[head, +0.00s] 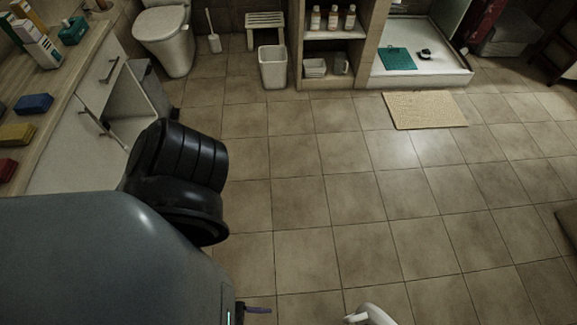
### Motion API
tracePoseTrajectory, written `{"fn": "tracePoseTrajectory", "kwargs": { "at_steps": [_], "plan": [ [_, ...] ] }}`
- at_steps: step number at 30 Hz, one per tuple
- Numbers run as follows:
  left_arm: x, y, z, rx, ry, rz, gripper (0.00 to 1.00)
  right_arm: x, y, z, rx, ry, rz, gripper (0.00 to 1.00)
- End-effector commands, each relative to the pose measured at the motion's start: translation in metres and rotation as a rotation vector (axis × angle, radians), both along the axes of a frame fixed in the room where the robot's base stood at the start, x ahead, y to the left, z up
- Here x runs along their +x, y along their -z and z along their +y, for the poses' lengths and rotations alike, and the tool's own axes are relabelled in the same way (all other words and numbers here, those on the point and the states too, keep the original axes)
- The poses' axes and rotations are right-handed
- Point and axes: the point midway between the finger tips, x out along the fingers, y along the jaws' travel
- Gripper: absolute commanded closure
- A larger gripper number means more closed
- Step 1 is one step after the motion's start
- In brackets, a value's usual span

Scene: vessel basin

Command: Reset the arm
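A large blue-grey rounded body with black ribbed parts fills the lower left of the head view; it looks like a link of my own arm, close to the camera. No gripper fingers can be made out, so neither gripper shows. A small white curved piece (370,315) and a thin purple piece (255,309) show at the bottom edge; what they belong to cannot be told.
A counter (62,85) with colored sponges and boxes runs along the left, its cabinet door ajar. A toilet (165,38), white bin (273,67), stool (265,20), shelf unit (335,55) and shower tray (425,75) stand at the back. A beige mat (425,110) lies on open tiled floor.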

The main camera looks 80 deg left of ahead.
Motion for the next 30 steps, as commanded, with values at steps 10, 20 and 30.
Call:
{"fn": "tracePoseTrajectory", "kwargs": {
  "at_steps": [10, 20, 30],
  "plan": [
    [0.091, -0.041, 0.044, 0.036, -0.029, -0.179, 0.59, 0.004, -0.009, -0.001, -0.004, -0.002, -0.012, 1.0],
    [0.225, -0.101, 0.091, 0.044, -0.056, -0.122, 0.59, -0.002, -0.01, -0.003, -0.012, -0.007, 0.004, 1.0],
    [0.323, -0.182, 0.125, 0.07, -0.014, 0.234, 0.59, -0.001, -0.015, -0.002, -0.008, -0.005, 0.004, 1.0]
  ]
}}
